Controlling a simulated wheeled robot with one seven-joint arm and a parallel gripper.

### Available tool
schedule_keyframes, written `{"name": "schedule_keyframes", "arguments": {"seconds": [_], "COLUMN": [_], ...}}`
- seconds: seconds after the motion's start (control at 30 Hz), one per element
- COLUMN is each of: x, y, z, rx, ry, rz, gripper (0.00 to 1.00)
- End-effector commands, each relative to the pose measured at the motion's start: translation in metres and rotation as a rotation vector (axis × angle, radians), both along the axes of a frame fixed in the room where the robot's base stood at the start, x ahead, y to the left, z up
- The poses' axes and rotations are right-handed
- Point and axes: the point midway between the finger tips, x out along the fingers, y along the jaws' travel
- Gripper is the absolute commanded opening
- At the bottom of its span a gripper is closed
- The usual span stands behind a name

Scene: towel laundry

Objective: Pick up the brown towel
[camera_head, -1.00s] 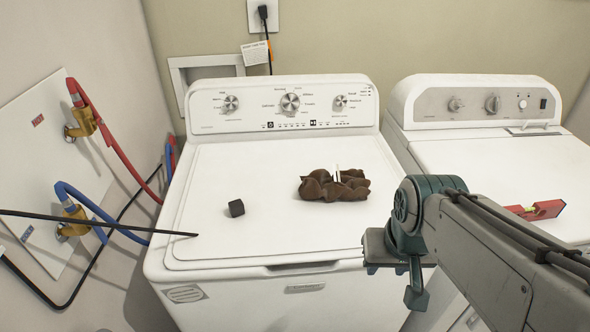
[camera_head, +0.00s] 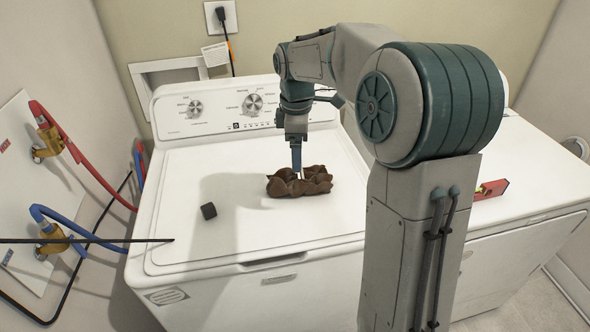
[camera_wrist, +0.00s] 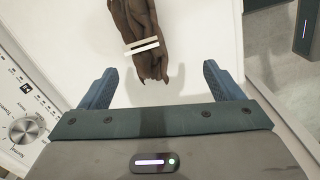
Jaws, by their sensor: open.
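The brown towel (camera_head: 300,183) lies crumpled on the white lid of the left machine. In the wrist view the towel (camera_wrist: 132,28) shows at the top centre, with a white strip (camera_wrist: 141,46) across it. My gripper (camera_head: 297,168) points down over the towel in the head view. In the wrist view my gripper (camera_wrist: 158,82) has its two blue fingers wide apart, with the towel's near end in line with the gap between them. I cannot tell whether the fingers touch the towel.
A small dark cube (camera_head: 208,211) sits on the lid left of the towel. The left machine's knob panel (camera_head: 225,106) rises behind. A red level (camera_head: 491,189) lies on the right machine (camera_head: 540,165). A thin black rod (camera_head: 90,241) crosses the left side.

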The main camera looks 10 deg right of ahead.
Motion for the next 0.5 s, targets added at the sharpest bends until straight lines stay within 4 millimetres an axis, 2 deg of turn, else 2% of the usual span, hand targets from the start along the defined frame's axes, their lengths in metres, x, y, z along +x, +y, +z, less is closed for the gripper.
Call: {"name": "schedule_keyframes", "arguments": {"seconds": [0.1,0.27,0.5], "x": [0.019,0.028,0.028], "y": [-0.002,-0.003,-0.003], "z": [0.0,-0.006,-0.05], "rx": [0.015,0.023,0.024], "ry": [0.018,0.027,0.029], "rz": [0.1,0.158,0.162], "gripper": [0.86,0.86,0.86]}}
